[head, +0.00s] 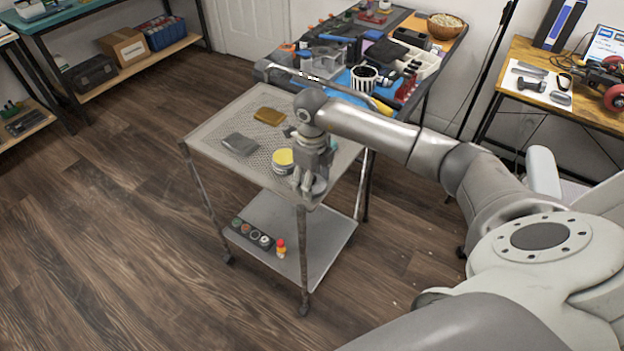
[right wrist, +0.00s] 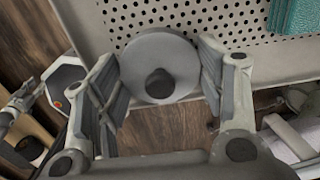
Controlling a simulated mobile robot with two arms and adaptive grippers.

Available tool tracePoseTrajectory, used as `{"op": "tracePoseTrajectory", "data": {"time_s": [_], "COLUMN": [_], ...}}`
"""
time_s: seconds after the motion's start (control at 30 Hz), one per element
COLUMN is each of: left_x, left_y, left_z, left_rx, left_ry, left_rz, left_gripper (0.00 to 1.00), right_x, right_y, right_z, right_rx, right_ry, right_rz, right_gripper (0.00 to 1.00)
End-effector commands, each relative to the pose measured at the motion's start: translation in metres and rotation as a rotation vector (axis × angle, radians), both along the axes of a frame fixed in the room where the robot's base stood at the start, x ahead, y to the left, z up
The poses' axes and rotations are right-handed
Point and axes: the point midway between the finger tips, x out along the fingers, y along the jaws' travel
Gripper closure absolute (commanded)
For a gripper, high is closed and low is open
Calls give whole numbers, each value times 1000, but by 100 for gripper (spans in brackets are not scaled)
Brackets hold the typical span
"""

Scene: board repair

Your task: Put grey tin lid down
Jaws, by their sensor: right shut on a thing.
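My right gripper (head: 308,186) points down at the front corner of the perforated cart top (head: 215,131). It is shut on the grey tin lid (head: 319,187), a round disc partly hidden by the fingers. In the right wrist view the lid (right wrist: 170,55), with a dark round knob, sits between the two fingers of the gripper (right wrist: 160,72). It overlaps the cart's edge there, with floor visible below. I cannot tell whether the lid touches the cart top. A tin with a yellow top (head: 283,157) stands just behind the gripper. My left gripper is not in view.
A grey item (head: 239,144) and an amber item (head: 269,116) lie on the cart top. A teal item (right wrist: 294,14) is near the lid. Several small round pots (head: 252,234) and a red-yellow bottle (head: 281,248) stand on the lower shelf. A cluttered workbench (head: 262,70) stands behind.

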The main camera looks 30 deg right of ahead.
Motion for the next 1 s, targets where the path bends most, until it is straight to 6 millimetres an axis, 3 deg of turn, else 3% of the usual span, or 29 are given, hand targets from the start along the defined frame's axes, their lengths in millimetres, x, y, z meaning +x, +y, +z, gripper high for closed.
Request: {"op": "tracePoseTrajectory", "data": {"time_s": [0.2, 0.63, 1.0], "left_x": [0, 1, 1], "left_y": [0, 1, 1], "left_z": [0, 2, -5], "left_rx": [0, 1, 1], "left_ry": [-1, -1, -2], "left_rz": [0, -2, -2], "left_gripper": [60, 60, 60], "right_x": [0, 1, 2], "right_y": [0, 0, -1], "right_z": [-1, 7, 82], "right_rx": [0, -1, -1], "right_ry": [0, -1, -6], "right_rz": [-1, -1, -1], "right_gripper": [15, 15, 15]}}
